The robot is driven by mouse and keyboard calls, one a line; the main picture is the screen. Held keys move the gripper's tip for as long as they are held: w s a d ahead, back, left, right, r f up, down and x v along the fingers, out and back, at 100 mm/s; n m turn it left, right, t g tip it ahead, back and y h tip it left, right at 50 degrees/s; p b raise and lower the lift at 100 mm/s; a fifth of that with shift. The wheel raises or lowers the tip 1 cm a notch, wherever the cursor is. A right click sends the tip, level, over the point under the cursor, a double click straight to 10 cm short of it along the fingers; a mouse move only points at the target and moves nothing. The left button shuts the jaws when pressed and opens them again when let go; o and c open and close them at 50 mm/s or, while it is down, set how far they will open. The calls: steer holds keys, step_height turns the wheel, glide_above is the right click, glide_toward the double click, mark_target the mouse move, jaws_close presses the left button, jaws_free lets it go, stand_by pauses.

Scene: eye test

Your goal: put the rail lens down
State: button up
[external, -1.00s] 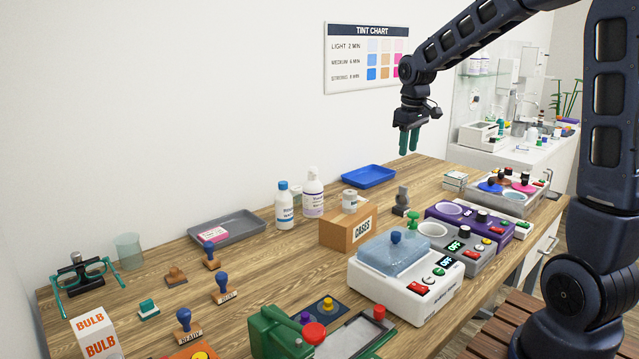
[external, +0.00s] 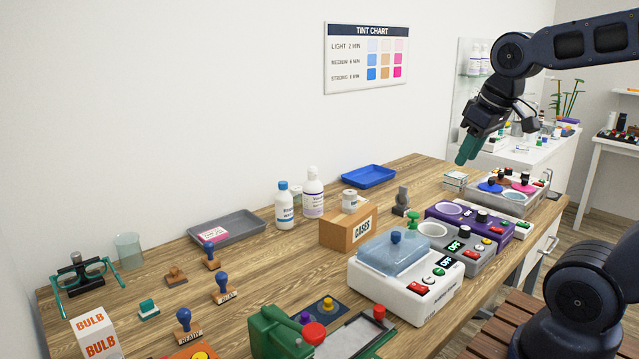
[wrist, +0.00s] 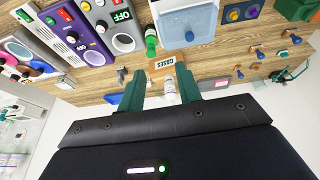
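My gripper (external: 464,159) hangs in the air at the back right, above the table's far end. Its two green fingers stand apart with nothing held between them in the wrist view (wrist: 160,72); a bottle (wrist: 169,88) shows beyond the gap. I cannot tell for certain which thing is the rail lens. A steel tray (external: 541,196) at the table's back right has discs with black knobs, among them a blue disc (external: 487,188) and a magenta disc (external: 524,189). My fingers are up and left of this tray in the picture, apart from it.
A purple bath unit (external: 493,236), a grey bath unit (external: 476,262) and a white unit with a blue lid (external: 405,297) line the table's right edge. A cardboard CASES box (external: 338,232) and a blue tray (external: 368,177) stand behind.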

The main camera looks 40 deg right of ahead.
steer(key=s, duration=0.2)
steer(key=s+a+f, duration=0.1)
steer(key=s, duration=0.1)
steer(key=shift+a, duration=0.1)
